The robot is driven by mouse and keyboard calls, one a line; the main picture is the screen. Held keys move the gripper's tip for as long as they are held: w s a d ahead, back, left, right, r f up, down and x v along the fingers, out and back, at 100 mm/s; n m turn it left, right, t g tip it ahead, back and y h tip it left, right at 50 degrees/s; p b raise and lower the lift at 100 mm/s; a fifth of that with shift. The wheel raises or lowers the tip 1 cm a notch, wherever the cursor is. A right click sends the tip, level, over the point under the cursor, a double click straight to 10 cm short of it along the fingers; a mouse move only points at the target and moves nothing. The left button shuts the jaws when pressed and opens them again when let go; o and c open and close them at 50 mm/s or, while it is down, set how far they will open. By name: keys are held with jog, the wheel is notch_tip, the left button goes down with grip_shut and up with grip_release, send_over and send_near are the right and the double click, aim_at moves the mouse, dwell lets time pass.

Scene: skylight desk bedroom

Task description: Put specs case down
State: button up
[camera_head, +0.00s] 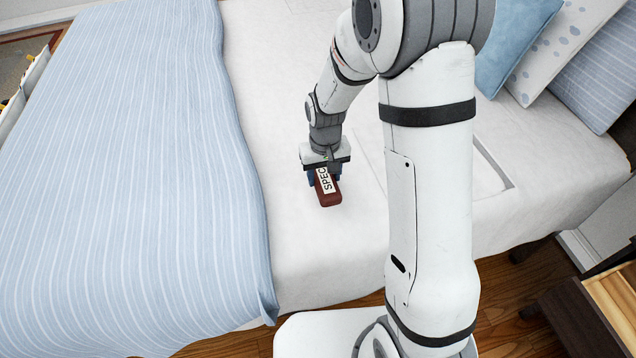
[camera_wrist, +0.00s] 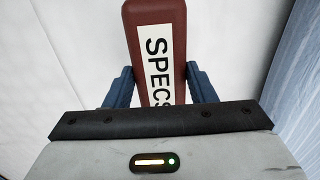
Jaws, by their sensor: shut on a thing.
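The specs case (camera_head: 327,190) is dark red with a white label reading "SPECS", of which the last part is hidden by my gripper. My gripper (camera_head: 325,176) is shut on it, with the blue fingers on both sides of the case. In the wrist view the case (camera_wrist: 157,45) lies between the two fingers (camera_wrist: 160,85), its far end sticking out past them. The case is over the white bed sheet (camera_head: 310,250). I cannot tell whether it touches the sheet.
A blue striped blanket (camera_head: 140,150) covers the left of the bed. Pillows (camera_head: 545,50) lie at the upper right. A white tray (camera_head: 490,165) is on the sheet, partly behind my arm. A wooden nightstand (camera_head: 590,310) stands at the lower right. The sheet around the case is clear.

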aim_at(324, 185)
jog(key=shift+f, duration=2.1)
jog(key=o, duration=0.5)
jog(key=shift+f, duration=0.2)
jog(key=o, duration=0.5)
jog(key=shift+r, duration=0.1)
